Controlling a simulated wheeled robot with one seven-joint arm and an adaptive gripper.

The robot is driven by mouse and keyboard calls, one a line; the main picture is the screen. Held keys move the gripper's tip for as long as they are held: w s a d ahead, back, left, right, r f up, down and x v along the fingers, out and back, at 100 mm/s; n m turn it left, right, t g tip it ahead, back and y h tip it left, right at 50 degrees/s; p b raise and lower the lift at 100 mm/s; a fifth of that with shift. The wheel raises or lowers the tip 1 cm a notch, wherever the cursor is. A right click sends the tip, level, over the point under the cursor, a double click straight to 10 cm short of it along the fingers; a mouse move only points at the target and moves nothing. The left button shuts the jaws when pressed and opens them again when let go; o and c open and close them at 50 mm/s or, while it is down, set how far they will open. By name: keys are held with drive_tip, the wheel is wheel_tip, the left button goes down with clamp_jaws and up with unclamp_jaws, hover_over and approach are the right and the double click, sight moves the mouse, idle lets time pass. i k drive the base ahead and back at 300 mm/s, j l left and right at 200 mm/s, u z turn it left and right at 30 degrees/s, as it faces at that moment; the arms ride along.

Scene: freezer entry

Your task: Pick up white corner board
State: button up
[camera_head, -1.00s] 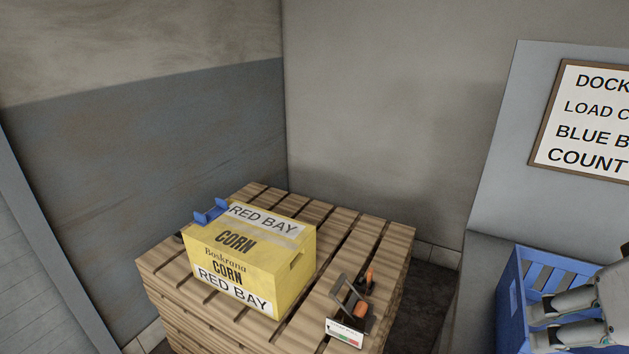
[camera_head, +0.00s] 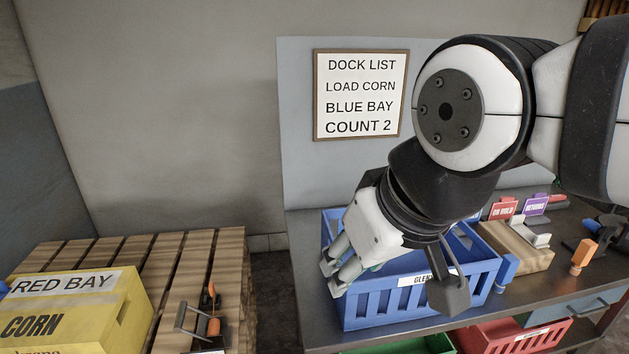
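A small white angled piece (camera_head: 532,232) rests on a wooden block on the bench at the right. It looks like the white corner board, but it is small and partly hard to make out. My gripper (camera_head: 336,276) hangs over the left end of the blue crate, pointing down and left, well to the left of the white piece. Its fingers are seen at an angle, and their gap is not clear. No held object can be made out.
A blue crate (camera_head: 385,312) stands on the bench beside the wooden block (camera_head: 517,252). Red (camera_head: 503,208) and purple (camera_head: 536,204) tags stand behind. An orange-topped tool (camera_head: 583,254) lies right. A yellow corn box (camera_head: 75,318) sits on a pallet (camera_head: 190,250) at left.

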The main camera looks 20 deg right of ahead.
sight(516, 222)
drive_tip(key=z, duration=1.7)
drive_tip(key=u, duration=2.8)
drive_tip(key=z, duration=2.5)
drive_tip(key=l+z, duration=0.1)
drive_tip(key=z, duration=0.25)
drive_tip(key=i, duration=0.05)
